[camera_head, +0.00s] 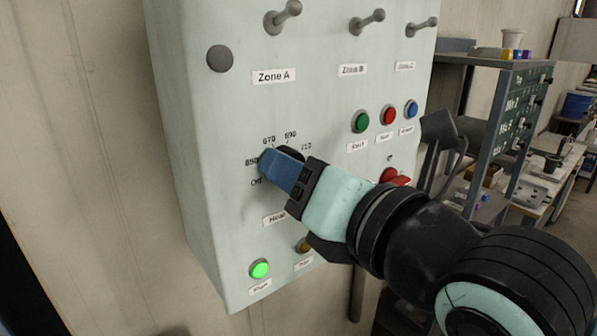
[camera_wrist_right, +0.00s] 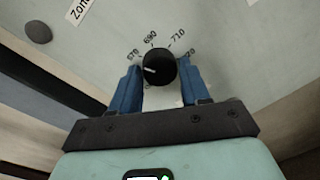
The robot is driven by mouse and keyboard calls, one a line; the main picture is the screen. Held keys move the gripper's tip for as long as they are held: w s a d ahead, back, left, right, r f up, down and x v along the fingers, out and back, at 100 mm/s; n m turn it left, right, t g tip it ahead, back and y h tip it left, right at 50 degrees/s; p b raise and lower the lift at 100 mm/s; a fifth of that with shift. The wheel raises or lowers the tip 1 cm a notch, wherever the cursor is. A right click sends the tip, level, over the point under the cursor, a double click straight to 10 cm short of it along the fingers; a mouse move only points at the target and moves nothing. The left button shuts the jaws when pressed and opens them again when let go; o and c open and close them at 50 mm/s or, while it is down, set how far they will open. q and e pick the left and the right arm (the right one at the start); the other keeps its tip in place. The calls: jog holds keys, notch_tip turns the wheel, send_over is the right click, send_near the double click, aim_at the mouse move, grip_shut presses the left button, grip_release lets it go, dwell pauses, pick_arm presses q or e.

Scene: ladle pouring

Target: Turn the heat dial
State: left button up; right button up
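The heat dial is a round black knob (camera_wrist_right: 159,68) with a white pointer mark, seen in the right wrist view. The mark points to the left side of the printed scale, below the 670. My right gripper (camera_head: 276,163) is at the dial on the pale control panel (camera_head: 215,130). Its two blue fingers stand on either side of the knob and appear to touch it. In the head view the fingers hide most of the dial, and only a dark edge (camera_head: 290,152) shows. The Heat label (camera_head: 274,219) is partly covered. My left gripper is not in view.
Toggle levers (camera_head: 283,18) line the panel's top. Green (camera_head: 361,121), red (camera_head: 389,115) and blue (camera_head: 411,109) buttons and a red switch (camera_head: 395,178) are to the right. A green lamp (camera_head: 260,268) is lit at the lower left. Shelving (camera_head: 490,110) stands behind.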

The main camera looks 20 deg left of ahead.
jog(key=shift+o, duration=1.1)
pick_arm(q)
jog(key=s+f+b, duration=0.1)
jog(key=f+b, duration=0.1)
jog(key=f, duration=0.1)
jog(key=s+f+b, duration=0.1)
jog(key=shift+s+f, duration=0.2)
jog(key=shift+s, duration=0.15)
pick_arm(e)
jog(key=v, duration=1.3)
jog(key=shift+d, duration=0.15)
